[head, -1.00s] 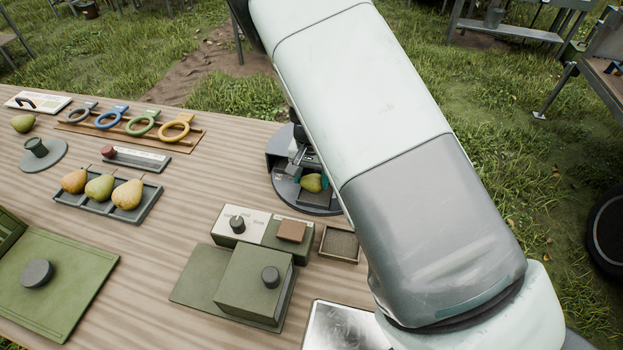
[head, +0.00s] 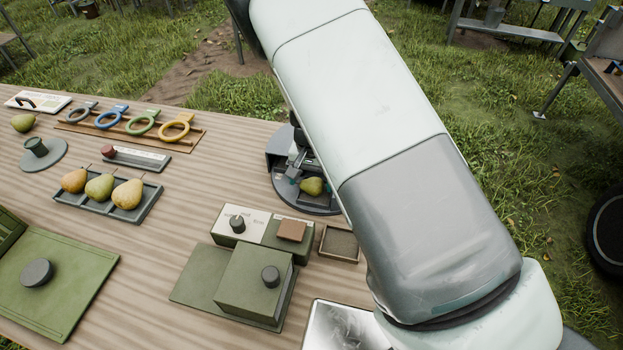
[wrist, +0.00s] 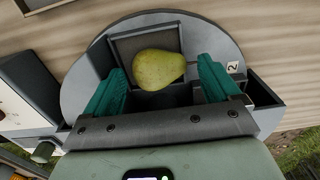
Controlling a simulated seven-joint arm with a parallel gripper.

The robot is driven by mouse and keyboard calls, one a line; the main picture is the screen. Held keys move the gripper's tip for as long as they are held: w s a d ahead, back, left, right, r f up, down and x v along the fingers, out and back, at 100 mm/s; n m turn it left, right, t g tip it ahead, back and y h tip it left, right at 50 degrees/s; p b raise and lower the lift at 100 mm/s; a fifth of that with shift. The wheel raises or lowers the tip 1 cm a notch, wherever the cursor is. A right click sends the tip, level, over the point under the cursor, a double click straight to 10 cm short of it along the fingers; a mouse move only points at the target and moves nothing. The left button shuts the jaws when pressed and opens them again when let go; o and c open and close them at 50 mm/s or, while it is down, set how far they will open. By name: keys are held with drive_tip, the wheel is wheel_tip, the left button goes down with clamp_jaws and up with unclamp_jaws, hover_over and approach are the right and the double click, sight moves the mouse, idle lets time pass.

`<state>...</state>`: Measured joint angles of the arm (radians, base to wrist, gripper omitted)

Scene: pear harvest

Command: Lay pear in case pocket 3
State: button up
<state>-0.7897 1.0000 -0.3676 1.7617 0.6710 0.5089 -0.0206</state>
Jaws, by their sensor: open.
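A yellow-green pear (head: 313,186) lies on a round grey stand (head: 283,187) near the table's far edge. In the wrist view the pear (wrist: 160,70) rests in a square dark tray (wrist: 122,48) on the stand, beside a tag marked 2. My gripper (wrist: 160,74) is open, with one teal finger on each side of the pear. The left finger stands clear of it; the right one is close to its narrow end, and contact is unclear.

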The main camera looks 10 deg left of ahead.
wheel_tip(320, 180, up, 12)
idle(0.4)
wheel_tip(320, 180, up, 12)
drive_tip(key=y, duration=0.2)
hover_over(312, 180)
drive_tip(key=s+d, duration=0.2)
drive_tip(key=d, duration=0.4)
drive_tip(key=s+d+r+t, duration=0.2)
drive_tip(key=s+d+r, duration=0.1)
drive_tip(key=d+r, duration=0.3)
drive_tip(key=s+d+r+t+h, duration=0.1)
drive_tip(key=s+d+r, duration=0.4)
drive_tip(key=s, duration=0.3)
drive_tip(key=s+d+r+t+h, duration=0.1)
drive_tip(key=s+d+r, duration=0.3)
drive_tip(key=s, duration=0.5)
drive_tip(key=d+t, duration=0.1)
drive_tip(key=d, duration=0.1)
drive_tip(key=shift+s+d+r+t, duration=0.15)
drive_tip(key=shift+d+r+t, duration=0.15)
drive_tip(key=shift+d+r, duration=0.1)
drive_tip(key=shift+c, duration=0.5)
